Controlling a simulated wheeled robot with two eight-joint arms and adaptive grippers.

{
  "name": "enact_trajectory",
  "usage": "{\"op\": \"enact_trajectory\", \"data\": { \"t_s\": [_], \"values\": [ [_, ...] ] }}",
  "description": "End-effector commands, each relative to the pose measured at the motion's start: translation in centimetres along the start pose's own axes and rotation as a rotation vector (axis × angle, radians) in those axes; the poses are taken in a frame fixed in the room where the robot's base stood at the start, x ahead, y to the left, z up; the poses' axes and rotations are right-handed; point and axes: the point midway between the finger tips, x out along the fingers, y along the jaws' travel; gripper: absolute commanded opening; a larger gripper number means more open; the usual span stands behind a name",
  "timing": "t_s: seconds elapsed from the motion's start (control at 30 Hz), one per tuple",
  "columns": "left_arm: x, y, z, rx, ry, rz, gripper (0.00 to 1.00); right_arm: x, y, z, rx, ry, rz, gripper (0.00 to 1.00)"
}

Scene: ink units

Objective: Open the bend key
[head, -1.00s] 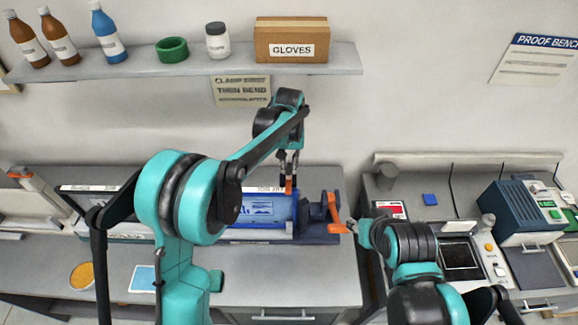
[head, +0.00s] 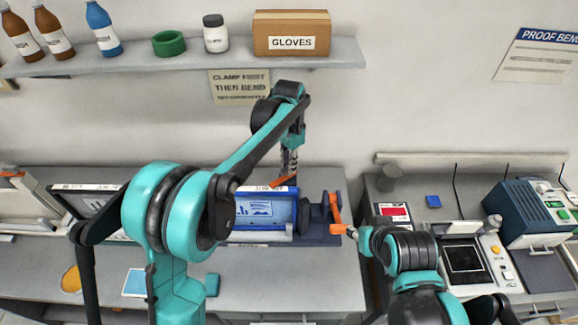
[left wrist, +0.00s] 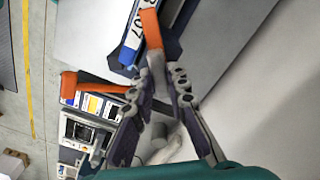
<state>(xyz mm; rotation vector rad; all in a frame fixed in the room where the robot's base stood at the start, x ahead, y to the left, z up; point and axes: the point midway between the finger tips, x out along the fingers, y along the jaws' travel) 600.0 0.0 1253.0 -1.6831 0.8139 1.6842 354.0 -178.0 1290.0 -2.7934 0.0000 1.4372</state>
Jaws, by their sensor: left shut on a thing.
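An orange lever (head: 284,180) sits at the top of a blue bending unit (head: 312,212) with a lit blue screen (head: 262,209). Which orange part is the bend key is not plainly marked. My left gripper (head: 289,170) is shut on the lever from above. The left wrist view shows the orange lever (left wrist: 151,28) at its fingertips (left wrist: 157,68). An orange crank (head: 336,212) stands at the unit's right end, and it also shows in the left wrist view (left wrist: 90,82). My right gripper (head: 362,238) is beside the crank's lower handle; its jaws are too small to read.
A shelf (head: 200,62) above holds bottles, a green ring (head: 168,44) and a gloves box (head: 291,33). A control panel (head: 462,258) and a dark teal device (head: 522,212) stand at right.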

Motion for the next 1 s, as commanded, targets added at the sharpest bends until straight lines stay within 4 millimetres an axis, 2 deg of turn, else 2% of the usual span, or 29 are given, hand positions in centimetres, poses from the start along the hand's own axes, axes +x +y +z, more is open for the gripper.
{"op": "enact_trajectory", "data": {
  "t_s": [0.5, 0.7, 1.0],
  "values": [
    [0.0, -0.1, 0.0, 0.459, -0.001, -0.001, 0.0, 1.2, 0.0, 0.8, 0.0, 0.0, 0.0, 0.4],
    [0.0, -0.1, 0.0, 0.58, -0.001, -0.001, 0.0, 1.4, 0.0, 1.0, 0.0, 0.0, 0.0, 0.4],
    [-0.1, -0.1, 0.0, 0.672, -0.001, -0.002, 0.0, 1.5, 0.0, 1.1, 0.0, 0.0, 0.0, 0.4]
  ]
}}
